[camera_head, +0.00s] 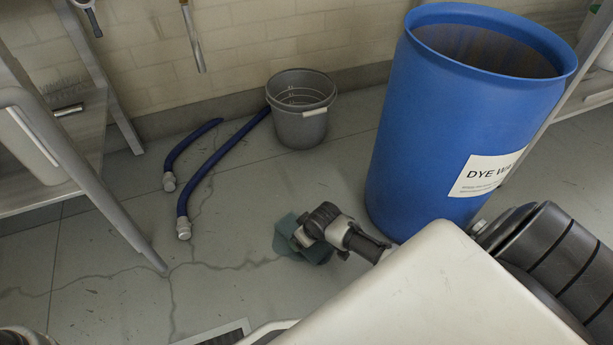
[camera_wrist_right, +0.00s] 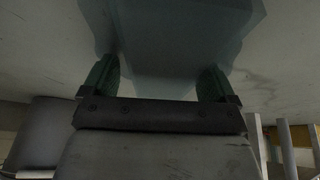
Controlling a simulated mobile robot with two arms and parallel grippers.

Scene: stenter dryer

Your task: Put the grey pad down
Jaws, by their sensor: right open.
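The pad (camera_head: 285,230) looks grey-green in the head view and lies on the floor in front of the blue drum. My right gripper (camera_head: 303,238) is over it and hides its middle. In the right wrist view the pad (camera_wrist_right: 170,45) looks blue-grey and spreads just past the fingertips. The right gripper (camera_wrist_right: 160,75) is open, with a finger towards each side of the pad. Whether the fingers touch the pad, I cannot tell. My left gripper is not in view.
A blue drum (camera_head: 425,130) with a dye label stands close to my right arm. A grey bucket (camera_head: 302,125) stands by the wall, with blue hoses (camera_head: 205,180) beside it. A rack (camera_head: 75,140) is at the left. The cracked floor (camera_head: 110,280) is clear between.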

